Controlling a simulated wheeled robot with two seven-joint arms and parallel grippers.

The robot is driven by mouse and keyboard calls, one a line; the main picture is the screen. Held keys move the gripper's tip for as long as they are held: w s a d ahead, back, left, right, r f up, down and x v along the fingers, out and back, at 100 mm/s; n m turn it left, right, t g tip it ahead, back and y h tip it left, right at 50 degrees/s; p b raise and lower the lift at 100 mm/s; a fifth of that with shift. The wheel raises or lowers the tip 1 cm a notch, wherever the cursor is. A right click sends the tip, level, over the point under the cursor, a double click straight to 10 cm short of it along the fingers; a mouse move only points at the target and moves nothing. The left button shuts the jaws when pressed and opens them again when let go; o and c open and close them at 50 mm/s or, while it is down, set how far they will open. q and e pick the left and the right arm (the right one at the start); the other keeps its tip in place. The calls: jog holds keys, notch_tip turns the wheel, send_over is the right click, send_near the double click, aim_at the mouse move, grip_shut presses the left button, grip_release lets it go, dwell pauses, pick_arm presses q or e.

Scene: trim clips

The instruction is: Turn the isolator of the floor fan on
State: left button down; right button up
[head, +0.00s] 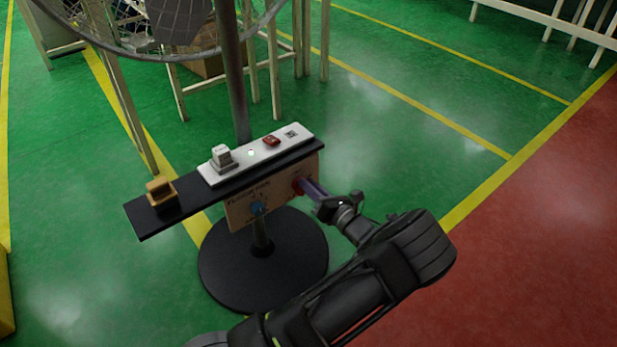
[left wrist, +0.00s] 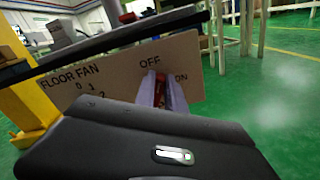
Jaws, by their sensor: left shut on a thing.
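The floor fan's control panel (head: 243,200) is a tan plate under a black shelf, and it also shows in the left wrist view (left wrist: 120,75) with the words FLOOR FAN, OFF and ON. The red isolator (head: 297,186) is at the panel's right end. In the left wrist view its red handle (left wrist: 161,85) shows between the fingers, below OFF and left of ON. My left gripper (head: 305,188) is shut on this handle. The fingers partly hide it, so its exact angle is hard to tell. A blue knob (head: 257,207) is left of it, by the figures 0, 1, 2.
The black shelf (head: 135,220) carries a wooden block (head: 161,191) and a white strip with a grey switch (head: 222,157) and a red button (head: 271,141). A round black base (head: 225,275) and a pole stand below.

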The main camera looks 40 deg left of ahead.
pick_arm(q)
jog(key=shift+w+d+f+m+p, duration=0.25)
jog(key=shift+m+p, duration=0.35)
jog(key=shift+m, duration=1.45)
jog(key=shift+w+a+f+m+p, duration=0.1)
jog(key=shift+f+m+p, duration=0.4)
jog(key=shift+m, duration=1.6)
jog(key=shift+w+d+f+m+p, duration=0.15)
jog(key=shift+m+p, duration=0.55)
jog(key=shift+m, duration=1.35)
jog(key=shift+a, duration=0.1)
jog(key=c, duration=1.4)
grip_release()
jog(key=p+v, duration=0.1)
jog(key=v, duration=0.6)
jog(key=shift+d, duration=0.35)
